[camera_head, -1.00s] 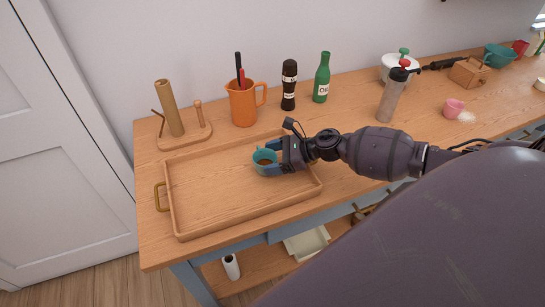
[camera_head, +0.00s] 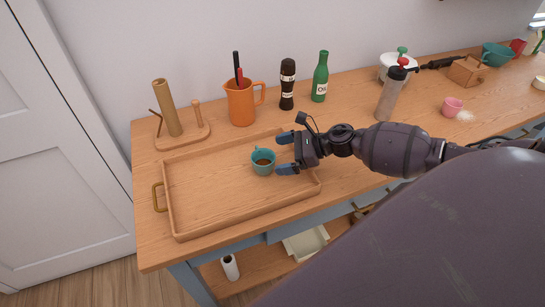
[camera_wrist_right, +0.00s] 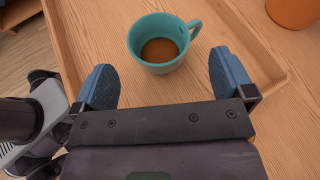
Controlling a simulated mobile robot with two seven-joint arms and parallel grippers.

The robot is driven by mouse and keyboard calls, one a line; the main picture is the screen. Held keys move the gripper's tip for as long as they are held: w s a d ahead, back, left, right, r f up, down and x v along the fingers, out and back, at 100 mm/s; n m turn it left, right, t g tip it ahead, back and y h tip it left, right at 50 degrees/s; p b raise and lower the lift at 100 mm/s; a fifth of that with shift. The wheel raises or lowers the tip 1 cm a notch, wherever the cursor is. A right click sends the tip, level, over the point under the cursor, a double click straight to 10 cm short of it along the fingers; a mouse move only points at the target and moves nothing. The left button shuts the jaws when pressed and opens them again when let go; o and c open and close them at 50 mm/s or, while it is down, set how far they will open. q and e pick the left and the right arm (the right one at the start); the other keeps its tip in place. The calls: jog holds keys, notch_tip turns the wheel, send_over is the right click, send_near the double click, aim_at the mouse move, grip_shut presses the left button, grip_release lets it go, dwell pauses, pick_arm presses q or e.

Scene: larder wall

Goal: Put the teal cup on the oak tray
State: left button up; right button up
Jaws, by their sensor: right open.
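The teal cup (camera_head: 263,167) stands upright on the oak tray (camera_head: 190,223), towards its right side, with brown liquid inside. The cup also shows in the right wrist view (camera_wrist_right: 158,58), its handle pointing right. My right gripper (camera_head: 284,154) is open and empty just right of the cup, its blue fingertips apart from it. In the right wrist view the two fingers (camera_wrist_right: 165,82) are spread wide, with the cup beyond them. My left gripper is not in view.
Behind the tray stand a wooden paper-roll stand (camera_head: 184,137), an orange jug (camera_head: 241,104), a dark bottle (camera_head: 287,85) and a green bottle (camera_head: 320,78). The tray's left part is clear.

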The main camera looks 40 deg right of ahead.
jog(key=b+v, duration=0.1)
jog(key=v, duration=0.7)
jog(key=shift+s+r, duration=0.1)
dwell(0.4)
